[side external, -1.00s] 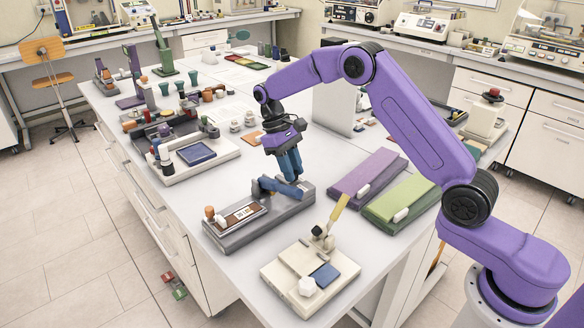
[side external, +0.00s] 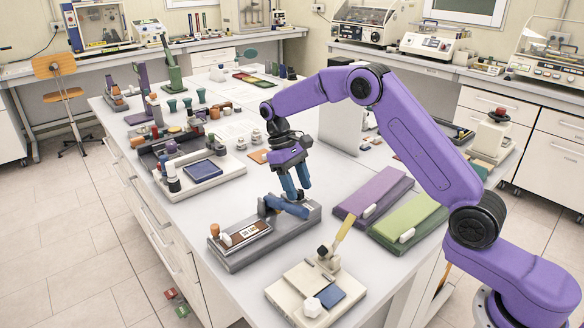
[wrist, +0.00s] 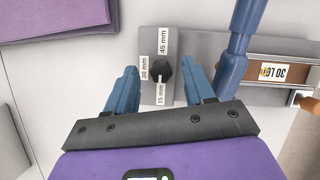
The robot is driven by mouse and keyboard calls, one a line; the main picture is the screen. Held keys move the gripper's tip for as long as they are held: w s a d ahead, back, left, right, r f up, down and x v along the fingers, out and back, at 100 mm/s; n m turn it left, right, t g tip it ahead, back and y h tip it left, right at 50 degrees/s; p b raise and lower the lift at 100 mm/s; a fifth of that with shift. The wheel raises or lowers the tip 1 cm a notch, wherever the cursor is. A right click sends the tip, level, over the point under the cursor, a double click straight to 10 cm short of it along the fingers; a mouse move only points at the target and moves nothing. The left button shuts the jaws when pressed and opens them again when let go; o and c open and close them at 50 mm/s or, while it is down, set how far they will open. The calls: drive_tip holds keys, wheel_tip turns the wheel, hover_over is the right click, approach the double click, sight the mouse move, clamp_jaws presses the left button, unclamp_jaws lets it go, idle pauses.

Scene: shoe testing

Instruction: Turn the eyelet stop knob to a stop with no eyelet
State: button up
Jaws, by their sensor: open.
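The black stop knob (wrist: 162,69) shows in the wrist view on the grey plate (wrist: 186,45) of the device. White labels read 45 mm above it, 30 mm at its left and 15 mm below it; no label shows at its right. Which way the knob points is unclear. My gripper (wrist: 168,78) is open, with one blue finger on each side of the knob and gaps between. In the side view my gripper (side external: 299,193) points down over the far end of the grey device (side external: 240,262), where the knob is hidden.
The device's blue lever (wrist: 232,62) stands close beside my right finger. Beyond it is a brown strip with a 30 label (wrist: 270,73). Purple (side external: 375,192) and green (side external: 412,220) cases lie to the right. A cream fixture (side external: 318,290) stands in front.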

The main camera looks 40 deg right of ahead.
drive_tip(key=d+v, duration=0.1)
drive_tip(key=v, duration=1)
drive_tip(key=shift+a+r, duration=0.2)
drive_tip(key=shift+a, duration=0.3)
drive_tip(key=shift+a, duration=0.1)
drive_tip(key=s+a+r+n+t, duration=0.1)
drive_tip(key=s+a+n, duration=0.25)
drive_tip(key=s, duration=0.55)
drive_tip(key=s+a+r+n+t, duration=0.2)
drive_tip(key=s+a, duration=0.3)
drive_tip(key=s, duration=0.3)
drive_tip(key=s+d+f+n, duration=0.2)
drive_tip(key=s+d+f, duration=0.1)
drive_tip(key=s, duration=0.9)
drive_tip(key=s+d+f+n+t+y, duration=0.1)
drive_tip(key=s+d+f, duration=0.3)
drive_tip(key=s, duration=0.8)
drive_tip(key=shift+s+d+n+t, duration=0.2)
drive_tip(key=shift+d+n+t, duration=0.1)
drive_tip(key=shift+d+n, duration=0.65)
